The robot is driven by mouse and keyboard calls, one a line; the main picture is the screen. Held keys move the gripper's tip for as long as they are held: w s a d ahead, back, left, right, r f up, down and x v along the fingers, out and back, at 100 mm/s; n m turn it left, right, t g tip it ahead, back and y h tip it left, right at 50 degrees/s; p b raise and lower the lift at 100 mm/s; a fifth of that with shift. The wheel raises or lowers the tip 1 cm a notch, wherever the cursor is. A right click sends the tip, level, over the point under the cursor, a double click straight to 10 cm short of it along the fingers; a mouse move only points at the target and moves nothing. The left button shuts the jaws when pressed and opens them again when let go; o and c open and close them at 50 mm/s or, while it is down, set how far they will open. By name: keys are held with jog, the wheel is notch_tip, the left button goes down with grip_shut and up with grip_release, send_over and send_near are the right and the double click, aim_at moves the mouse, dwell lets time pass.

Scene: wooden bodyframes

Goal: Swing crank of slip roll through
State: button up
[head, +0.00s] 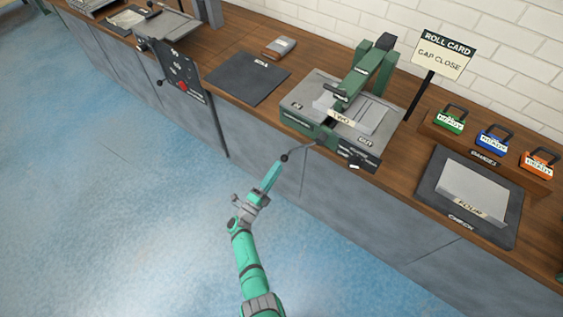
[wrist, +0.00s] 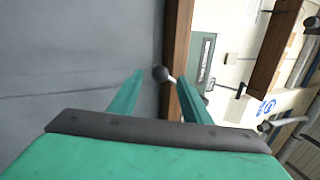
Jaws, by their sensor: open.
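Green, blue and orange padlock-like tags (head: 491,138) stand on a rack at right, behind a dark check mat (head: 430,190). A dark panel (head: 180,75) hangs at the bench front on the left. The blue floor is clear.

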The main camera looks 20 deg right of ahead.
jog(key=shift+s+a+f, duration=0.15)
jog(key=shift+s+a, duration=0.15)
jog(key=shift+s, duration=0.25)
jog(key=c, duration=0.8)
jog(key=s, duration=0.1)
jog(key=s+m, duration=0.1)
jog(key=s, duration=0.1)
jog(key=s+d+m+g+y, duration=0.1)
jog(key=shift+s+f, duration=0.3)
grip_shut()
jog(key=s+a+m+y, duration=0.2)
jog(key=s+a, duration=0.1)
jog(key=s, duration=0.2)
jog(key=w+d+r+g, duration=0.1)
jog(key=w+d, duration=0.5)
jog(key=w, duration=0.3)
jog(key=shift+w+r, duration=0.15)
jog(key=shift+w, duration=0.2)
